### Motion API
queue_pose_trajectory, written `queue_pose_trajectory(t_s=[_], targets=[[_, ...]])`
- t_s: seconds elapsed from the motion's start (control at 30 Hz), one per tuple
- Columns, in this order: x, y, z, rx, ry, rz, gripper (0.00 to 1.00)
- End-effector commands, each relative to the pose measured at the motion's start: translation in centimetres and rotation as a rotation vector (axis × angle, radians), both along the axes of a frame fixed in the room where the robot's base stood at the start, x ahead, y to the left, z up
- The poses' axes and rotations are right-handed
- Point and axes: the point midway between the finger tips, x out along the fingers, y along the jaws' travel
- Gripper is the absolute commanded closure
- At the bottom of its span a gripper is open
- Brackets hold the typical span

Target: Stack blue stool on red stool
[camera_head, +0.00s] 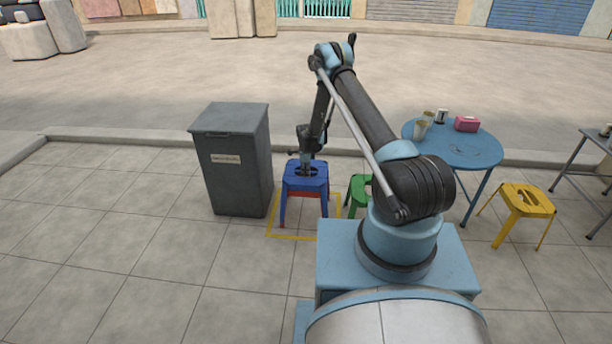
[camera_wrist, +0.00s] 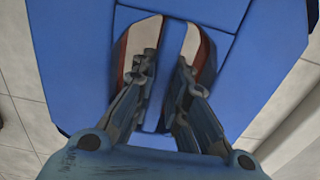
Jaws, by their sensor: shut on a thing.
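The blue stool (camera_head: 293,182) is upright in the head view, over the red stool (camera_head: 313,194), of which only red edges show beneath the blue seat. My gripper (camera_head: 307,172) is at the blue stool's seat from above. In the wrist view the blue seat (camera_wrist: 80,75) fills most of the picture. My gripper (camera_wrist: 163,75) has its fingers at the two handle slots and is shut on the bar between them. Red (camera_wrist: 125,60) shows through the slots. Whether the blue stool rests fully on the red one cannot be told.
A yellow square (camera_head: 290,238) is marked on the paving around the stools. A grey bin (camera_head: 238,170) stands close on the left. A green stool (camera_head: 358,192) is close on the right, partly behind my arm. A blue table (camera_head: 460,152) and yellow stool (camera_head: 525,205) stand farther right.

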Motion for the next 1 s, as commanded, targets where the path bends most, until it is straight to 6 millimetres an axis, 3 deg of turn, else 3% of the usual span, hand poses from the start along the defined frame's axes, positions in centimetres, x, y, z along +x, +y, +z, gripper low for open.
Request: queue_pose_trajectory(t_s=[0.03, 0.07, 0.13, 0.17, 0.57, 0.77, 1.0], targets=[[0.0, 0.0, 0.0, 0.000, 0.000, 0.000, 1.00], [0.0, 0.0, 0.0, 0.000, 0.000, 0.000, 0.81], [0.0, 0.0, 0.0, 0.000, 0.000, 0.000, 0.66], [0.0, 0.0, 0.0, 0.000, 0.000, 0.000, 0.63], [0.0, 0.0, 0.3, 0.000, 0.000, 0.000, 0.63], [0.0, 0.0, 2.4, 0.000, 0.000, 0.000, 0.63], [0.0, 0.0, 6.3, 0.000, 0.001, 0.000, 0.63]])
